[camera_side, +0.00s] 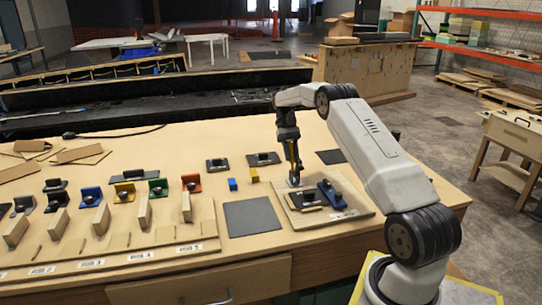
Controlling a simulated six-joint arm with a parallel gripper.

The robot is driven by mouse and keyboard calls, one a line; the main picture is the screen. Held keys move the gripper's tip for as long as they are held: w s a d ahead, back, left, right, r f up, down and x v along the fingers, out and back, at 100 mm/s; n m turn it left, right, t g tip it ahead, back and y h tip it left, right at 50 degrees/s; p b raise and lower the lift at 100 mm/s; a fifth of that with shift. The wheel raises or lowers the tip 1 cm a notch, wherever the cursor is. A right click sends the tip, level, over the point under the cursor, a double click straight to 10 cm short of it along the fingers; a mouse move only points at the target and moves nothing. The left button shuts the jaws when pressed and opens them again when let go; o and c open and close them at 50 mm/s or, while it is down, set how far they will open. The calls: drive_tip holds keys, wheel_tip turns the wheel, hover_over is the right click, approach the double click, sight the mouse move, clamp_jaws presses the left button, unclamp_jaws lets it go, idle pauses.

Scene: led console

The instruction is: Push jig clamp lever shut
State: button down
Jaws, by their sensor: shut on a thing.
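The jig (350,213) is a pale square board near the right end of the bench. A blue block-like clamp part (331,195) lies on its right side, and dark and tan pieces (304,200) lie to the left of it. I cannot tell which part is the lever or how far it is shut. My gripper (294,180) points down at the jig's back left corner, left of the blue part. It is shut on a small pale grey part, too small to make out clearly. My fingers partly hide that part.
A dark grey mat (251,217) lies left of the jig, and another dark plate (331,157) lies behind it. Small blue (232,184) and yellow (254,175) blocks sit nearby. Coloured holders with wooden blocks (187,207) fill the bench's left side.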

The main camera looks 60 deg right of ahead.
sight(292, 152)
drive_tip(key=shift+c, duration=2.4)
unclamp_jaws()
drive_tip(key=shift+r, duration=1.4)
drive_tip(key=shift+s+a+r, duration=0.1)
drive_tip(key=shift+r, duration=0.3)
drive_tip(key=s+a+r, duration=0.7)
drive_tip(key=s+r, duration=0.2)
drive_tip(key=s, duration=0.2)
drive_tip(key=shift+s+a+r, duration=0.2)
drive_tip(key=shift+a, duration=0.1)
